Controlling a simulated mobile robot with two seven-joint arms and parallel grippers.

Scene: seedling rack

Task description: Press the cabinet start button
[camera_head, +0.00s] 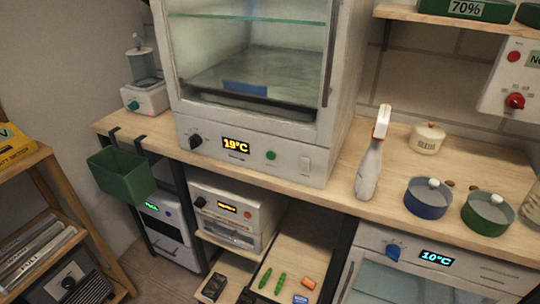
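A white cabinet (177,62) with a glass front stands on the wooden worktop. Its lower panel has a black knob (196,142) at the left and an orange display (236,146) reading 19°C. A round green button (271,155) is right of the display, and a pale rocker switch (305,164) is further right. No start label is readable on the button. The glass door looks shut, with a shelf and a dark tray inside. Neither of my grippers is in view, and nothing covers the panel.
A white spray bottle (368,168) stands right of the cabinet, near blue (428,203) and green (488,219) lidded pots. A green bin (122,178) hangs at the worktop's left front edge. Smaller appliances (240,207) sit below. The space before the panel is clear.

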